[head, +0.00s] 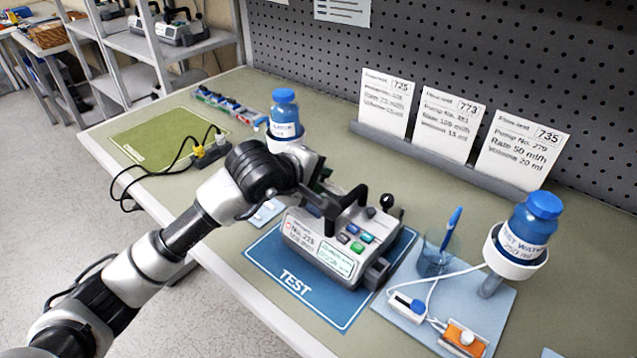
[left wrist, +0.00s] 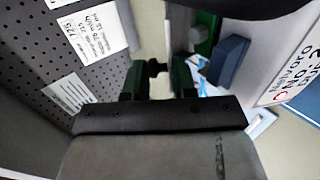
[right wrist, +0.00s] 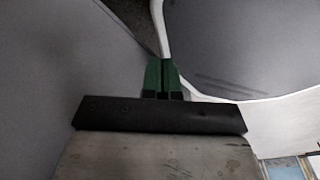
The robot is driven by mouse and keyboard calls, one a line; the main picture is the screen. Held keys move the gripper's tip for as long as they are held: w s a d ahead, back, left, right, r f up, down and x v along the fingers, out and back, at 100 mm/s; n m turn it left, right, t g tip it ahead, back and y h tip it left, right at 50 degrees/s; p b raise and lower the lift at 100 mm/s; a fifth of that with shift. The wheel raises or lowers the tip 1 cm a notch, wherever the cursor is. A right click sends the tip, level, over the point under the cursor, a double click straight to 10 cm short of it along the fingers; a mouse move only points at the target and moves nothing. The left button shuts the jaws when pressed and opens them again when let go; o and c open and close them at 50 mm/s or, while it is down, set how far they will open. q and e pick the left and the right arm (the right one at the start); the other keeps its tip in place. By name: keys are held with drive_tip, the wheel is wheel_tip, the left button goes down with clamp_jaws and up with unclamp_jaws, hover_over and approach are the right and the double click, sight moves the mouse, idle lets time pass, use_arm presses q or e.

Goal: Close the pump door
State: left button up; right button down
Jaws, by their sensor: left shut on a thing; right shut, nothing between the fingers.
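The pump (head: 316,238), grey with a label reading No. 215 and coloured buttons, sits on the blue TEST mat (head: 285,286). My left gripper (head: 318,188) is at the pump's upper left side, and the arm hides part of that side. In the left wrist view its green fingers (left wrist: 158,76) are closed on a small dark piece (left wrist: 157,67), which looks like part of the pump door. How far the door stands open is hard to tell. My right gripper (right wrist: 163,75) shows only in the right wrist view, shut and empty, away from the pump.
A blue tray (head: 408,328) on the right holds a pen cup (head: 432,262), tubing, an orange clip device (head: 463,338) and a test bottle (head: 530,222) on a stand. Another blue bottle (head: 285,112) stands behind my left arm. Cards (head: 448,124) stand at the back. The green mat (head: 150,138) is mostly clear.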

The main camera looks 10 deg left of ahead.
use_arm(q)
drive_tip(key=o, duration=0.8)
drive_tip(key=shift+o, duration=0.2)
drive_tip(key=shift+a+r, duration=0.1)
drive_tip(key=b+v, duration=0.1)
drive_tip(key=v, duration=0.9)
drive_tip(key=shift+s+r+b, duration=0.2)
drive_tip(key=shift+s+b, duration=0.1)
drive_tip(key=shift+a, duration=0.1)
